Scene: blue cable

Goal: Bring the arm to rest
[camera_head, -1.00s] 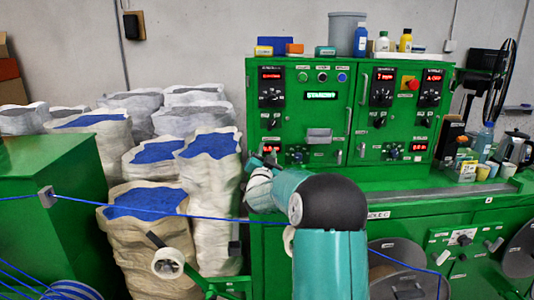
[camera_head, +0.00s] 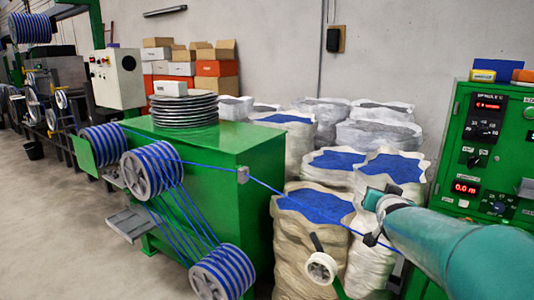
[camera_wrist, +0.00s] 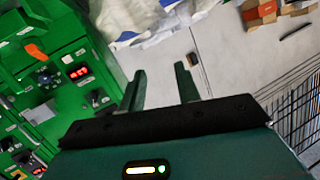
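My gripper (camera_wrist: 160,90) shows in the wrist view with its two green fingers apart and nothing between them. Beyond the fingers are a pale wall and floor area, with the green control cabinet (camera_wrist: 65,75) to the left. In the head view my teal arm reaches in from the lower right, and its end (camera_head: 372,205) is in front of the sacks, close to the blue cable (camera_head: 325,224). I cannot tell whether it touches the cable.
A green machine (camera_head: 230,160) with blue-wound spools (camera_head: 150,170) stands left of centre. Sacks of blue granules (camera_head: 315,205) stand between it and the green control cabinet (camera_head: 470,190). Cardboard boxes (camera_head: 215,65) are stacked behind. Open floor (camera_head: 50,220) lies at the left.

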